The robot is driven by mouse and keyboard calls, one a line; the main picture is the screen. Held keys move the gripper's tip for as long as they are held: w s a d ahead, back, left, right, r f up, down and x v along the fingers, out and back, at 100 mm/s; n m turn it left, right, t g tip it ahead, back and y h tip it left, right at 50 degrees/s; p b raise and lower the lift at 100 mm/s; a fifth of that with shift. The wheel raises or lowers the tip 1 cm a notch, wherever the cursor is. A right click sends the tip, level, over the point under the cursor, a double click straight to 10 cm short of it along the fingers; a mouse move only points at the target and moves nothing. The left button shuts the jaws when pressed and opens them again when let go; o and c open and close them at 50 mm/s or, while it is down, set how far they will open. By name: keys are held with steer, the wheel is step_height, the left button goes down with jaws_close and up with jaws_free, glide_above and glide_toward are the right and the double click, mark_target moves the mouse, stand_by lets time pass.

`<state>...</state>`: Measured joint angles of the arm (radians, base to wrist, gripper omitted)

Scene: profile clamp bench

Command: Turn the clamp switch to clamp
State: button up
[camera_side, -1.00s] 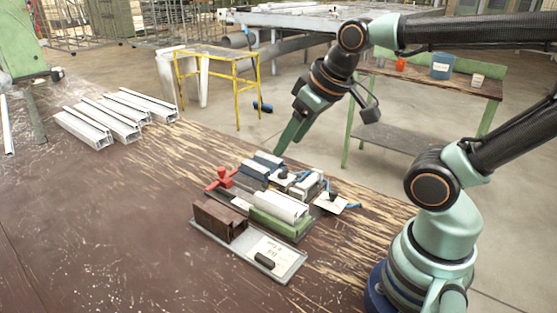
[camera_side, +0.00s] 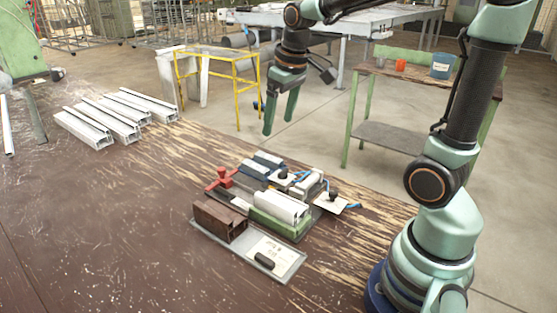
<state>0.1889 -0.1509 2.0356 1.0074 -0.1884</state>
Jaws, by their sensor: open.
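The clamp fixture (camera_side: 225,242) sits on the brown bench with a white profile (camera_side: 282,207) lying along a green block (camera_side: 280,225). Black knobs stand on two small white plates, one at the right (camera_side: 334,195) and one behind (camera_side: 283,173), with blue hoses nearby. A black bar-shaped handle (camera_side: 264,259) lies on a labelled plate at the front. I cannot tell which of these is the clamp switch, and the labels are too small to read. My gripper (camera_side: 278,127) is open and empty, pointing down, well above and behind the fixture, touching nothing.
A red clamp handle (camera_side: 221,179), blue blocks (camera_side: 261,165) and a brown block (camera_side: 220,220) crowd the fixture. Several white profiles (camera_side: 115,120) lie at the bench's back left. The bench's left middle is clear. A yellow stand (camera_side: 237,92) is behind.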

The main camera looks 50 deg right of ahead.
mark_target(283, 171)
steer(key=w+d+f+g, duration=0.3)
steer(key=w+d+f, duration=0.3)
steer(key=d+f, duration=0.3)
steer(key=shift+y, duration=0.3)
steer(key=f, duration=0.7)
steer(key=d+f, duration=0.1)
steer(key=f, duration=0.3)
steer(key=shift+f, duration=0.3)
jaws_close()
steer(key=shift+m, duration=0.3)
steer(key=m, duration=0.5)
steer(key=shift+m, duration=0.3)
steer(key=m, duration=0.5)
steer(key=shift+m, duration=0.3)
steer(key=shift+r, duration=0.1)
